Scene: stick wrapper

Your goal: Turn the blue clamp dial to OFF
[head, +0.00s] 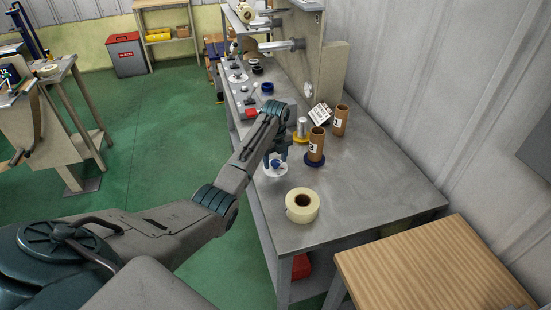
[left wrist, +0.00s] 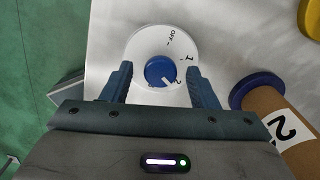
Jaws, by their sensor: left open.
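The blue clamp dial (left wrist: 158,68) sits on a round white plate (left wrist: 142,47) marked OFF, 1 and 2. Its white pointer line is toward the 2, at the lower right of the plate in the left wrist view. In the head view the dial (head: 277,163) is near the left edge of the grey bench. My left gripper (left wrist: 159,72) is open, with one finger on each side of the dial and a visible gap to it. In the head view the left gripper (head: 276,155) is over the plate. My right gripper is not in view.
A brown tube on a blue base (head: 316,147) stands right of the dial; its base (left wrist: 250,92) is near the right finger. A tape roll (head: 302,205) lies in front. A second tube (head: 340,121) and a tilted card (head: 319,115) are behind. The bench's front right is clear.

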